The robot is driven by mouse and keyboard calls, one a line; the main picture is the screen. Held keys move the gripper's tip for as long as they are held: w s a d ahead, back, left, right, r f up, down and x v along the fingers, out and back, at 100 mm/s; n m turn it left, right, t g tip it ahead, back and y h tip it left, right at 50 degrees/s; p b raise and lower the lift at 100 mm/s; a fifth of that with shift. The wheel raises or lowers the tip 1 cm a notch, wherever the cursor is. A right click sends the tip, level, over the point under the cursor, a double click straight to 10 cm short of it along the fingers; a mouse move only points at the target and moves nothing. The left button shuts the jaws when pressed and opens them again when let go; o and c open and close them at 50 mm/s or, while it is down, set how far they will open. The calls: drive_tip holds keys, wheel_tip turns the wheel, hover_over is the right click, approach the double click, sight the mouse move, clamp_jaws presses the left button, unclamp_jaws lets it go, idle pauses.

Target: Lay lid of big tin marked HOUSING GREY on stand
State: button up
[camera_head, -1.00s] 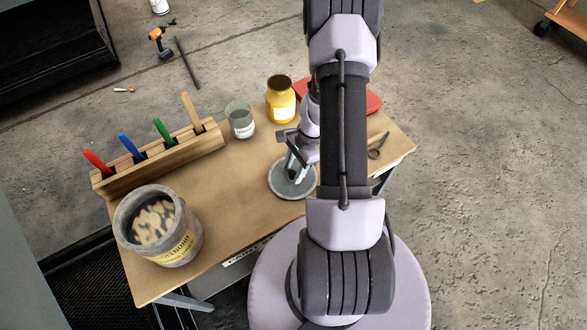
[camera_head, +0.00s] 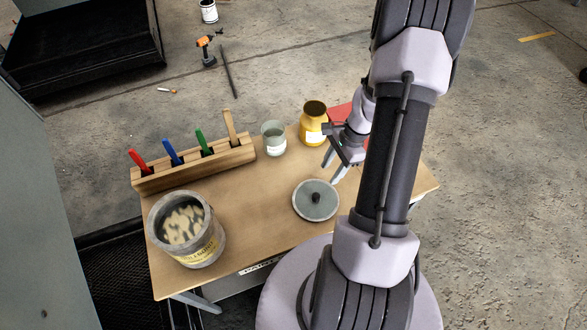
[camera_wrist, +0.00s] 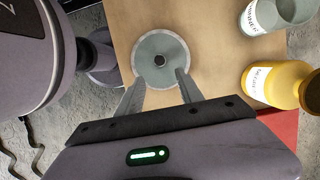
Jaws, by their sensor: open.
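A round grey-green lid (camera_head: 317,210) with a pale rim and a dark centre knob lies flat at the table's front right. I cannot tell whether a separate stand is under it. It also shows in the wrist view (camera_wrist: 150,48). My gripper (camera_head: 335,167) is open and empty, above and behind the lid, apart from its knob. In the wrist view my fingertips (camera_wrist: 160,79) overlap the lid's near edge. A big grey tin (camera_head: 205,250) stands open at the table's left front, with patchy pale and dark colour inside. Its yellow label is too small to read.
A wooden rack (camera_head: 195,172) with red, blue, green and tan handles lines the left back edge. A small grey-green open pot (camera_head: 273,141), a yellow open jar (camera_head: 312,128) and a red object (camera_head: 340,113) stand behind. The middle of the table is clear.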

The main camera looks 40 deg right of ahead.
drive_tip(key=w+a+r+n+t+h, duration=0.15)
drive_tip(key=a+r+n, duration=0.25)
drive_tip(key=a+r, duration=0.55)
drive_tip(key=w+a+r+n+t, duration=0.1)
drive_tip(key=w+a+r+n, duration=0.35)
drive_tip(key=r, duration=0.85)
drive_tip(key=s+a+r+n+t, duration=0.3)
drive_tip(key=s+a+r+n, duration=0.55)
drive_tip(key=s+a, duration=0.5)
drive_tip(key=shift+m+g, duration=0.25)
drive_tip(key=shift+m, duration=0.15)
drive_tip(key=f+b, duration=0.2)
drive_tip(key=w+f+b, duration=0.1)
drive_tip(key=f+b, duration=0.2)
drive_tip(key=shift+w+a+f+b, duration=0.1)
drive_tip(key=shift+w+a+b, duration=0.1)
drive_tip(key=shift+b, duration=0.1)
